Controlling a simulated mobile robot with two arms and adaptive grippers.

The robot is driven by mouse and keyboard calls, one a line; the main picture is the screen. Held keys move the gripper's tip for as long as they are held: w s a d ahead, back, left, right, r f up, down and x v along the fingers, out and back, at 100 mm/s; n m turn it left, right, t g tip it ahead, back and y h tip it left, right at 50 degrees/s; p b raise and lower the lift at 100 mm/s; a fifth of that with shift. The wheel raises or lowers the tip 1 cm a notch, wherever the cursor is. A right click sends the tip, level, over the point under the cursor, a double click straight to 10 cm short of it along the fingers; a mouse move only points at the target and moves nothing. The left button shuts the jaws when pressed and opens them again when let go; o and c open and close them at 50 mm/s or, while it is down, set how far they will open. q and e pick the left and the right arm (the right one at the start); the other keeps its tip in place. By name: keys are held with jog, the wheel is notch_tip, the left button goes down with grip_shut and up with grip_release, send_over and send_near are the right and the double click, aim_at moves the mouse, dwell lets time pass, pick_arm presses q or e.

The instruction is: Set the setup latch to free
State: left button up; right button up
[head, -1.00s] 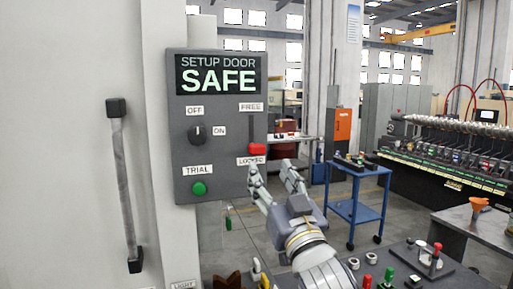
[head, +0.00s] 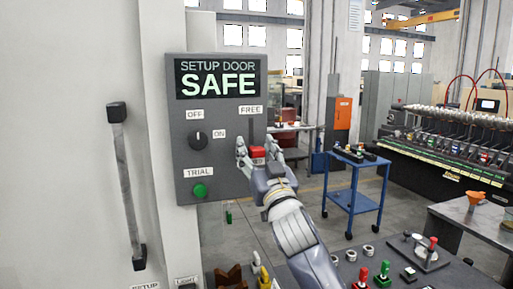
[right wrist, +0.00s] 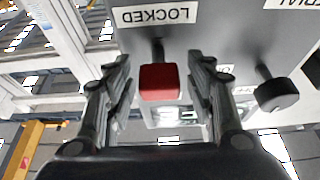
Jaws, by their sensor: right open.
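The setup latch is a red block (head: 258,153) on a vertical slot in the grey setup door panel (head: 180,155). It sits at the lower end of the slot, by the LOCKED label (right wrist: 155,15), which shows upside down in the right wrist view. The FREE label (head: 251,110) is at the slot's top. My right gripper (head: 257,148) is open, with one finger on each side of the red latch (right wrist: 160,82). A gap shows between the latch and each finger. In the head view the gripper hides the LOCKED label. My left gripper is not in view.
The panel also has an OFF/ON knob (head: 198,139), a green TRIAL button (head: 200,190) and a display (head: 218,77) reading SETUP DOOR SAFE. A door handle (head: 126,185) is at left. A blue cart (head: 352,198) stands on the floor at right.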

aim_at(251, 112)
grip_shut()
notch_tip(251, 112, up, 6)
jog(key=p, duration=0.3)
jog(key=shift+r+p, duration=0.25)
jog(key=shift+p, duration=0.1)
jog(key=shift+r, duration=0.1)
jog(key=shift+s, duration=0.1)
jog(key=shift+c, duration=0.5)
grip_release()
jog(key=shift+r, duration=0.1)
jog(key=shift+o, duration=0.5)
jog(key=shift+f, duration=0.2)
